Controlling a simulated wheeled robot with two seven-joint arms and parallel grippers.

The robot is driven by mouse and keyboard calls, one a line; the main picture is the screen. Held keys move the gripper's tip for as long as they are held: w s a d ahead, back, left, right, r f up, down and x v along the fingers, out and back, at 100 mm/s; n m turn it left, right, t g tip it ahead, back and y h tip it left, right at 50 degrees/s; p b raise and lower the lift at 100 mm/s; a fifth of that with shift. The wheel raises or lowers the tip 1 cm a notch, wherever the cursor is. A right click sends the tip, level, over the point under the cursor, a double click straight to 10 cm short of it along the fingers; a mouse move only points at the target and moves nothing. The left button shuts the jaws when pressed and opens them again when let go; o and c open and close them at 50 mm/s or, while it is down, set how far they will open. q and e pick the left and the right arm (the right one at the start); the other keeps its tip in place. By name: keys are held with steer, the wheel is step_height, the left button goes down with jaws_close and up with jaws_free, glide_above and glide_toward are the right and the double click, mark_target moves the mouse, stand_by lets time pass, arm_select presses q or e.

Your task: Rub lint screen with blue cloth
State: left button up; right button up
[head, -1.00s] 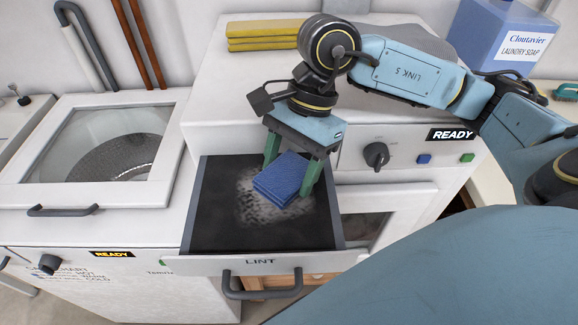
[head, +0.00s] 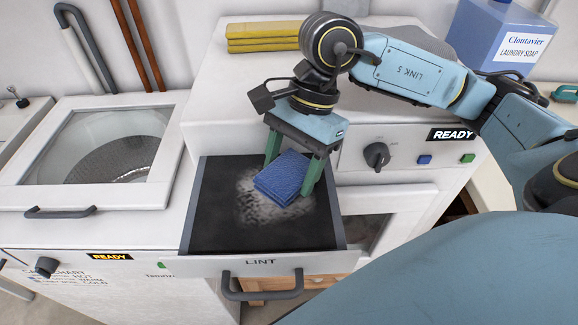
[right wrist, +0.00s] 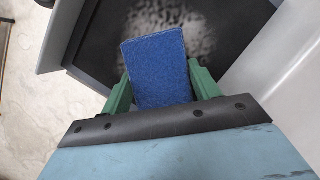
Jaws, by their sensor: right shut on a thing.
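The blue cloth (head: 284,176) is a folded pad held between the green fingers of my right gripper (head: 289,172). The right wrist view also shows the cloth (right wrist: 158,70) between the fingers of the right gripper (right wrist: 155,92). The lint screen (head: 215,215) is the dark floor of the pulled-out drawer marked LINT (head: 262,262). A patch of pale grey lint (head: 275,214) lies on it, partly hidden by the cloth. The cloth is over the lint patch; I cannot tell whether it touches the screen. My left gripper is not in view.
Folded yellow cloths (head: 262,37) lie on the machine top at the back. A blue laundry soap bottle (head: 497,38) stands back right. A washer with a glass lid (head: 95,145) is at the left. The dryer front with its knob (head: 376,155) stands close behind the drawer.

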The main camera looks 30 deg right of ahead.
mark_target(297, 203)
steer(key=shift+s+a+f+b, duration=0.35)
steer(key=shift+a+f, duration=0.2)
steer(key=shift+s, duration=0.15)
steer(key=shift+s+r, duration=0.15)
steer(key=shift+s+d+r+b, duration=0.15)
steer(key=shift+s+d+b, duration=0.05)
steer(key=shift+s+b, duration=0.1)
steer(key=shift+s+d, duration=0.1)
steer(key=shift+d, duration=0.2)
steer(key=shift+s+d+b, duration=0.25)
steer(key=shift+d+b, duration=0.4)
steer(key=shift+s+a+f+b, duration=0.2)
steer(key=shift+s+b, duration=0.05)
steer(key=shift+b, duration=0.05)
steer(key=shift+s+a+f+b, duration=0.1)
steer(key=shift+s+a+b, duration=0.25)
steer(key=shift+a+b, duration=0.1)
